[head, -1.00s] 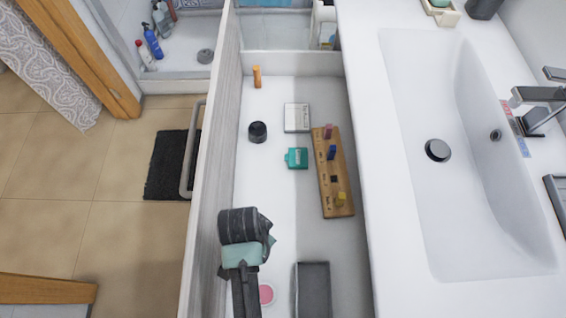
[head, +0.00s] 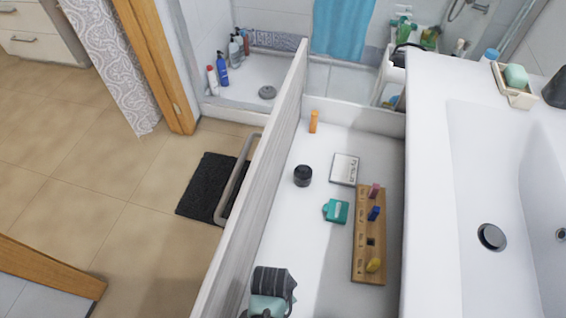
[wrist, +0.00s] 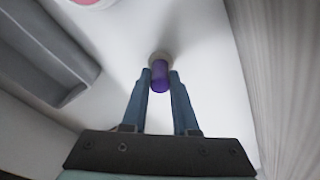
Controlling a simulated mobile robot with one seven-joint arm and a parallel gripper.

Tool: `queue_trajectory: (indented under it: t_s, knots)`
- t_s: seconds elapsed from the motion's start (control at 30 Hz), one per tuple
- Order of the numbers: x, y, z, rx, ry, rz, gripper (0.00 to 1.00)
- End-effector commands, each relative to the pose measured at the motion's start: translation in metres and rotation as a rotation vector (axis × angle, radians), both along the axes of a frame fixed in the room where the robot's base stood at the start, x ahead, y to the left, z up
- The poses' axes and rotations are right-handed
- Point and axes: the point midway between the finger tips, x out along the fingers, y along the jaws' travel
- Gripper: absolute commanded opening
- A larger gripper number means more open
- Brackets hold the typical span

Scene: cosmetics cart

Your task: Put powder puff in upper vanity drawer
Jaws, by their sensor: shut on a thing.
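The powder puff (wrist: 160,80), seen as a purple handle with a pale round end, is between the fingers of my gripper (wrist: 160,75) in the wrist view. My gripper is shut on it. The puff lies over the white floor of the open vanity drawer (head: 300,222); whether it touches that floor cannot be told. In the head view only my dark and teal wrist shows at the bottom edge, inside the drawer near its front panel; fingers and puff are out of that picture.
The drawer holds an orange item (head: 313,121), a black jar (head: 303,176), a white box (head: 344,169), a teal item (head: 336,211) and a wooden stand (head: 369,260). In the wrist view, a grey tray (wrist: 40,60) lies left and a pink round item (wrist: 92,2) shows above.

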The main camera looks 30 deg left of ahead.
Motion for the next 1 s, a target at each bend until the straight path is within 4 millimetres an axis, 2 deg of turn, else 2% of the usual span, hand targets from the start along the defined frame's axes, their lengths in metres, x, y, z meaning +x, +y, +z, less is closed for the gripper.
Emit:
queue_trajectory:
  t_s: [0.17,0.2,0.33,0.6,0.73,0.87,1.0]
  knots:
    - [0.0,0.0,-0.004,0.0,0.0,0.0,0.0]
    - [0.0,0.0,-0.003,0.0,0.0,0.0,0.33]
    - [0.0,0.0,-0.002,0.0,0.0,0.001,0.56]
    - [0.0,0.0,-0.002,0.0,0.0,0.0,0.57]
    - [0.0,0.0,0.006,0.001,-0.001,0.0,0.57]
    - [-0.002,0.001,0.027,0.001,-0.003,0.0,0.57]
    - [-0.005,0.003,0.059,0.001,-0.004,0.0,0.57]
